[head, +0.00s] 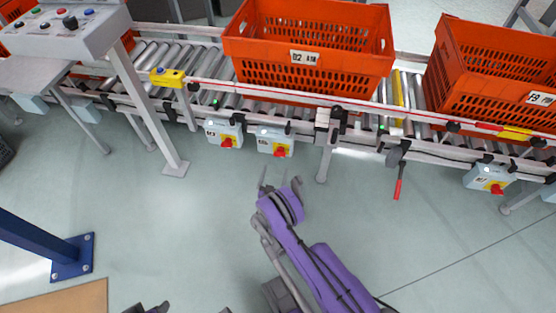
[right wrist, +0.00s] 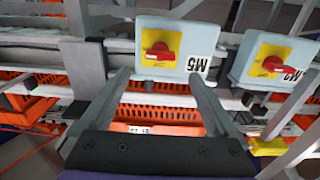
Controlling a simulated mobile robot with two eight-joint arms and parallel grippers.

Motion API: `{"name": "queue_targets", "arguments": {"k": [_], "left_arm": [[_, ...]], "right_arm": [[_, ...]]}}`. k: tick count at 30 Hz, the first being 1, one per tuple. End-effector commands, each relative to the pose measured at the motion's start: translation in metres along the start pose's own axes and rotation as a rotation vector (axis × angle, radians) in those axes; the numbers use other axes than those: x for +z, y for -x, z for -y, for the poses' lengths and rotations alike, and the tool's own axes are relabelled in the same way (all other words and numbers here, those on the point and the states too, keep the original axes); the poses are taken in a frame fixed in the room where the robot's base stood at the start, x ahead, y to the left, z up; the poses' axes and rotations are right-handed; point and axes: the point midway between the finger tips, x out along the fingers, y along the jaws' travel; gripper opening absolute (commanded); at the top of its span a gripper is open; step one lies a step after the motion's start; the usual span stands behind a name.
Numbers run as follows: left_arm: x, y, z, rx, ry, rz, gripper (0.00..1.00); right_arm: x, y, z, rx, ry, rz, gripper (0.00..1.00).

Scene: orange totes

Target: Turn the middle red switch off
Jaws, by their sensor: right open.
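Three grey switch boxes with yellow plates and red rotary knobs hang along the conveyor's front in the head view. The middle red switch (head: 280,151) sits between the left red switch (head: 227,142) and the right red switch (head: 497,190). My right gripper (head: 280,180) is open and empty, just below the middle box. In the right wrist view, the nearest red knob (right wrist: 160,55), on a box labelled upside down, lies just beyond and between the open fingertips (right wrist: 158,76), apparently untouched. A dark tip of my left gripper (head: 148,308) shows at the bottom edge; its jaws are unclear.
Orange totes (head: 308,75) stand on the roller conveyor (head: 190,62). A red-handled lever (head: 398,188) hangs right of the middle box. A conveyor leg (head: 325,160) stands between them. A blue post (head: 45,240) is at the left. The floor in front is mostly clear.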

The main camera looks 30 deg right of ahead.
Motion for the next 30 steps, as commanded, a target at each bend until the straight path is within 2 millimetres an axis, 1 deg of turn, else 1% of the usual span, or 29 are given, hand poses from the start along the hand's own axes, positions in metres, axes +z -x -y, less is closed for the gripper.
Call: {"name": "queue_targets", "arguments": {"k": [1, 3, 6, 10, 15, 23, 24, 26, 30], "left_arm": [[0.001, -0.003, 0.000, 0.000, 0.000, 0.000, 0.50], [0.001, -0.005, 0.000, 0.000, 0.000, 0.000, 0.50], [0.001, -0.008, 0.000, 0.000, 0.000, 0.000, 0.50], [0.002, -0.010, 0.000, 0.000, 0.000, -0.001, 0.50], [0.002, -0.011, 0.000, 0.000, 0.000, -0.001, 0.50], [0.002, -0.011, 0.000, 0.000, 0.000, -0.001, 0.50], [0.002, -0.011, 0.000, 0.000, 0.000, -0.001, 0.50], [0.002, -0.011, 0.000, 0.000, 0.000, -0.001, 0.50], [0.002, -0.011, 0.000, 0.000, 0.000, -0.001, 0.50]], "right_arm": [[0.001, -0.011, -0.001, 0.003, 0.001, 0.000, 0.95], [0.001, -0.025, -0.001, 0.002, 0.001, 0.000, 0.95], [0.001, -0.043, -0.001, 0.002, 0.001, 0.001, 0.95], [0.001, -0.060, 0.000, 0.002, 0.001, 0.001, 0.95], [0.001, -0.071, 0.000, 0.000, 0.000, 0.001, 0.95], [0.000, -0.072, 0.000, 0.000, 0.001, 0.001, 0.95], [0.000, -0.072, 0.000, 0.000, 0.001, 0.001, 0.91], [0.000, -0.072, 0.000, 0.000, 0.001, 0.001, 0.81], [0.000, -0.072, 0.000, 0.000, 0.001, 0.001, 0.55]]}}
